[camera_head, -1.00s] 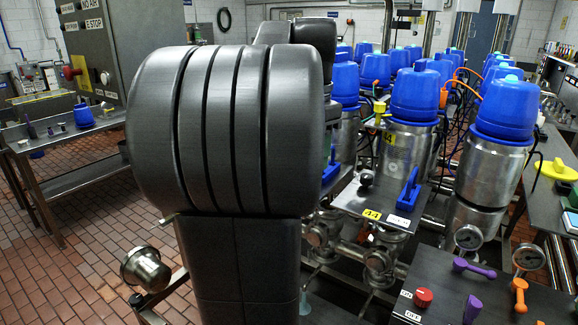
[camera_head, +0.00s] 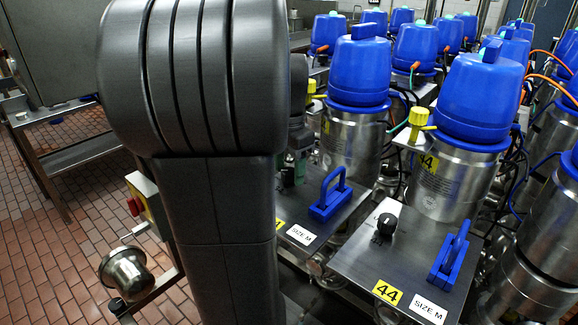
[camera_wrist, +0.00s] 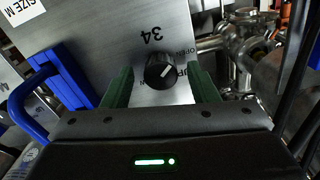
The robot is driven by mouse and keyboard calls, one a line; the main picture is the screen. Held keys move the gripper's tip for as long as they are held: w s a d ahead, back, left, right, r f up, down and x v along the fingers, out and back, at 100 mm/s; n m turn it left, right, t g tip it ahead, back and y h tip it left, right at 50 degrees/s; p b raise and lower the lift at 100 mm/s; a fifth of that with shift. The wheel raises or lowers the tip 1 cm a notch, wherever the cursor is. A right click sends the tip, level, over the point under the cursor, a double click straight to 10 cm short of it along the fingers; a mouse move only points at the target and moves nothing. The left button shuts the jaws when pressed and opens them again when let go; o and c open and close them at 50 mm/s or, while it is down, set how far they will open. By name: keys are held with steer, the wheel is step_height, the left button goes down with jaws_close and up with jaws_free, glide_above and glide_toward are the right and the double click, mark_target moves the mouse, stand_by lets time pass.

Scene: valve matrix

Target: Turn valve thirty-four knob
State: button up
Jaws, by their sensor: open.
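The valve thirty-four knob (camera_wrist: 159,72) is round and black with a white pointer line slanting up to the right in the wrist view. It sits on a steel plate (camera_wrist: 100,42) marked 34, which appears upside down. My gripper (camera_wrist: 160,80) is open, with one green finger on each side of the knob in the picture. I cannot tell whether the fingers touch it or how far down they reach.
A similar plate with a black knob (camera_head: 384,226), yellow 44 label (camera_head: 387,292) and blue handle (camera_head: 452,257) lies to the right. Steel valves with blue caps (camera_head: 480,95) crowd behind. In the wrist view, a blue handle (camera_wrist: 35,95) is left and steel piping (camera_wrist: 248,45) right.

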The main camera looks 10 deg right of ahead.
steer(key=c, duration=1)
steer(key=n+p, duration=0.2)
steer(key=n, duration=0.2)
steer(key=shift+w+r+n, duration=0.1)
steer(key=shift+r+n, duration=0.05)
steer(key=shift+n, duration=0.25)
steer(key=n+p, duration=0.1)
steer(key=n, duration=0.3)
steer(key=shift+n+p, duration=0.35)
steer(key=shift+n, duration=0.05)
steer(key=o, duration=1)
